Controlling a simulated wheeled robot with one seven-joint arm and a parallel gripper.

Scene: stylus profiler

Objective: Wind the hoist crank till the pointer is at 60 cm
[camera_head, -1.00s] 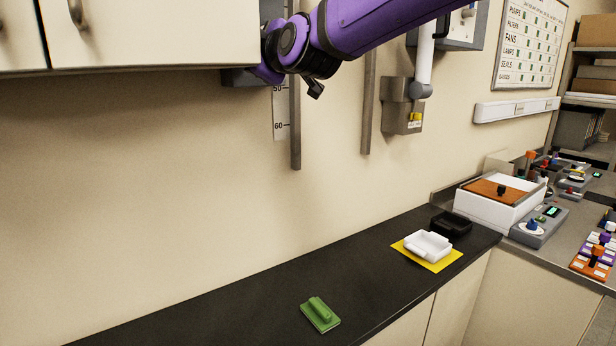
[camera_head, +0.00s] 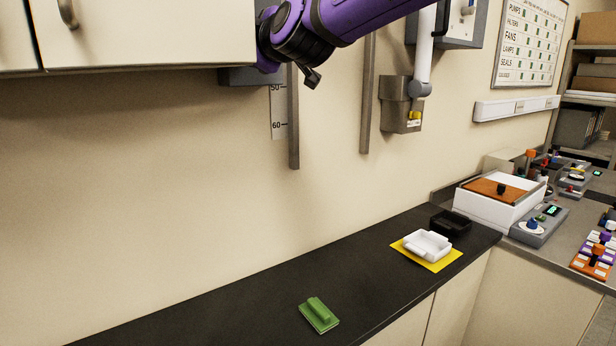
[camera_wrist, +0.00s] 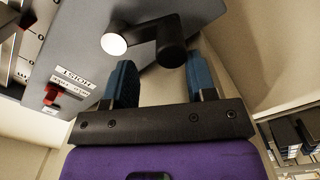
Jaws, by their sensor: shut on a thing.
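The wrist view shows the grey hoist box (camera_wrist: 75,45) with a label reading HOIST. A black crank (camera_wrist: 148,30) stands on its face, with a pale round end at left and a black cylindrical handle (camera_wrist: 172,48) at right. My gripper (camera_wrist: 160,78) has its two blue fingers on either side of this handle and is shut on it. The head view shows the scale strip (camera_head: 278,112) on the wall, with marks 50 and 60 readable. The pointer cannot be made out there. The upper scale, the hoist face and my gripper are hidden behind the cabinet and arm.
The wall cabinet (camera_head: 150,35) is close beside my arm. Two grey vertical rails (camera_head: 293,125) stand on the wall. A red part (camera_wrist: 50,94) is on the hoist box. A green block (camera_head: 319,315) and a white tray (camera_head: 428,245) are on the dark counter (camera_head: 230,310).

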